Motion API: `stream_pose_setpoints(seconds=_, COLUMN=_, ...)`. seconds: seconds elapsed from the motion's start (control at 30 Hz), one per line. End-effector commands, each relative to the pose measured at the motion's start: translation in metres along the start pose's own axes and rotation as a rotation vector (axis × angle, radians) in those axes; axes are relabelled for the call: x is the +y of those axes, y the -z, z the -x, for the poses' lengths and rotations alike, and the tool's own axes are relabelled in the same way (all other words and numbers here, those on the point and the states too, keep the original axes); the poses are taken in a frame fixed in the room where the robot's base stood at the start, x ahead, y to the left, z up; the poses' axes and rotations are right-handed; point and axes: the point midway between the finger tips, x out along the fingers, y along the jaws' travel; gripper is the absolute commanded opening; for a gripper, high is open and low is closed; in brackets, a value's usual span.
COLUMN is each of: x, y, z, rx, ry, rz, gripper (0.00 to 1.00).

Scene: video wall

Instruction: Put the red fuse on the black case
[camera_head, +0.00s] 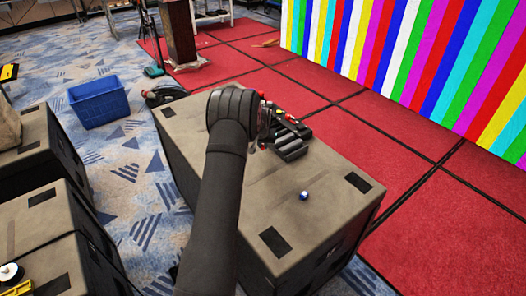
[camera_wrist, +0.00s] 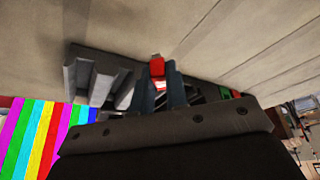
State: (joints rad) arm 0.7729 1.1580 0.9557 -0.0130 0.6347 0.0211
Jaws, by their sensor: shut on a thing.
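My gripper (camera_wrist: 160,82) points at the top of the large dark case and is shut on the red fuse (camera_wrist: 157,68), which shows between its two fingers in the wrist view. In the head view my arm hides most of my gripper and the fuse cannot be told apart from other small red parts. The black case (camera_head: 335,172) has a worn, greyish-brown top and dark corner patches. My gripper is over its far half, close to a dark slotted holder (camera_head: 290,148). The holder also shows beside the fingers in the wrist view (camera_wrist: 82,72). Whether the fuse touches anything is unclear.
A small blue and white piece (camera_head: 304,195) lies on the case's near right part, with bare top around it. A dark tool-like object (camera_head: 164,95) sits at the far left corner. A blue crate (camera_head: 98,102) stands on the carpet. Other cases stand at left.

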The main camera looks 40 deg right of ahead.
Motion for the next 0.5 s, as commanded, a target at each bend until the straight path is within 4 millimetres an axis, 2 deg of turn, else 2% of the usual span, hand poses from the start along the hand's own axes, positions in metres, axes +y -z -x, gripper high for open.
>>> stream_pose_setpoints(seconds=0.23, x=0.000, y=-0.013, z=-0.031, rx=-0.001, ry=0.000, rz=0.000, gripper=0.00)
stream_pose_setpoints(seconds=0.5, x=0.001, y=-0.014, z=-0.033, rx=0.000, ry=0.000, rz=0.000, gripper=0.00)
